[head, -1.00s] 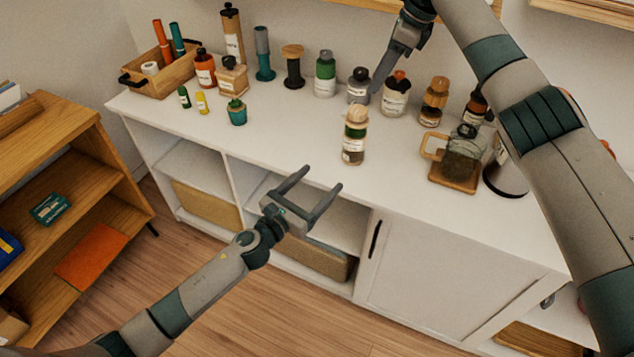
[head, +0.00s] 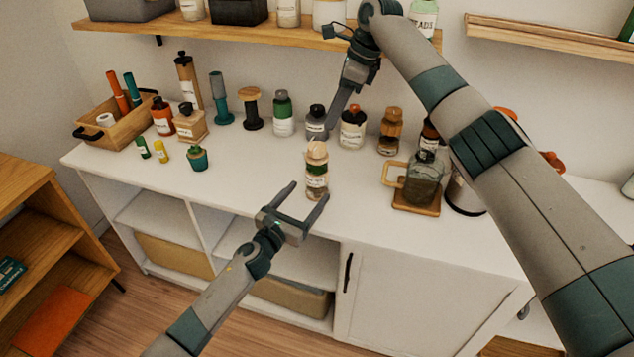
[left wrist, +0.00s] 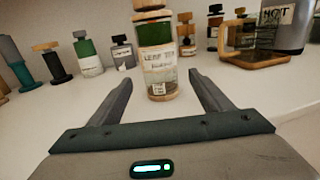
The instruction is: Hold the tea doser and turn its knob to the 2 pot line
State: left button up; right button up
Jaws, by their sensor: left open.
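The tea doser (head: 317,181) is a small upright jar with a pale wooden top, a green band and a label. It stands near the counter's front edge. In the left wrist view the doser (left wrist: 158,60) shows a "LEAF TEA" label, and its top is cut off. My left gripper (head: 309,192) is open and empty, low in front of the doser, its fingers pointing at it. The doser appears between the fingertips (left wrist: 160,78) in the left wrist view, with no clear contact. My right gripper (head: 335,110) points down behind the doser; its jaw state is unclear. The pot line cannot be read.
The white counter (head: 255,180) has bare room left of the doser. A glass jug (head: 424,180) on a wooden base stands right. A wooden shelf (head: 270,35) hangs above.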

aim_at(317, 182)
pick_arm(q)
jog(key=shift+x, duration=3.3)
jog(key=c, duration=1.5)
jog(key=shift+o, duration=0.2)
